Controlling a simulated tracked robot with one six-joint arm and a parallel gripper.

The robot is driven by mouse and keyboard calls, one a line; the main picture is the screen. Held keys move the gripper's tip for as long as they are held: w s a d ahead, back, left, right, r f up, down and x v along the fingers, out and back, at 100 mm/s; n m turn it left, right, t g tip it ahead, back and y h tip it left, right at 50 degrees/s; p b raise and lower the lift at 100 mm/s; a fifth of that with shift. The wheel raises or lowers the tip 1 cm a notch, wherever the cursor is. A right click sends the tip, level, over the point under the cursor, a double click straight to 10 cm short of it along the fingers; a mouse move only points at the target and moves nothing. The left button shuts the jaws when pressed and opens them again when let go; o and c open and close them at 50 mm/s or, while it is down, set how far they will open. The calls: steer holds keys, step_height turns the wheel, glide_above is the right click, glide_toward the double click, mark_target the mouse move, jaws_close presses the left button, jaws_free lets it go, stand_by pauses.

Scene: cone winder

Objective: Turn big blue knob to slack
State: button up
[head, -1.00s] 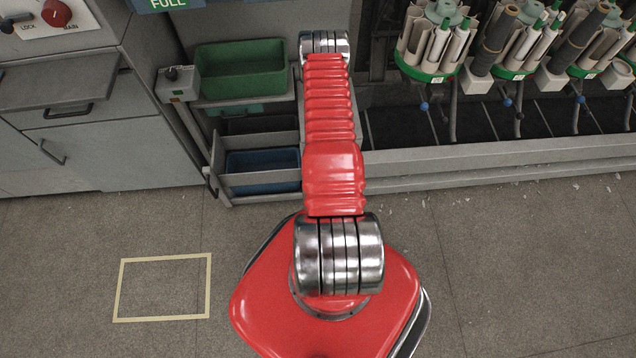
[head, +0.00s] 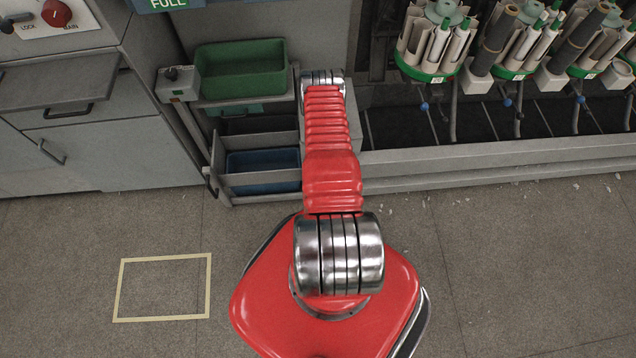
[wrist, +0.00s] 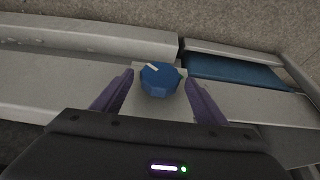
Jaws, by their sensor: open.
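The big blue knob (wrist: 160,80) shows in the wrist view on a pale square plate (wrist: 143,106). A short white pointer mark on it points to the upper left of the picture. My gripper (wrist: 158,85) is open, with one purple finger on each side of the knob and a gap visible on both sides. I cannot tell how far the fingertips are from the knob in depth. No slack marking can be read. In the head view my red arm hides the knob and the gripper.
A green bin (head: 240,70) stands on a shelf left of my arm, above a blue tray (head: 262,160). A grey box with a small black knob (head: 172,74) is beside the bin. Several green-based holders with tubes (head: 430,45) stand at right. A grey rail (head: 500,160) runs below them.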

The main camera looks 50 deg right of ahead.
steer(key=shift+x, duration=1.3)
steer(key=shift+c, duration=0.2)
steer(key=c, duration=0.9)
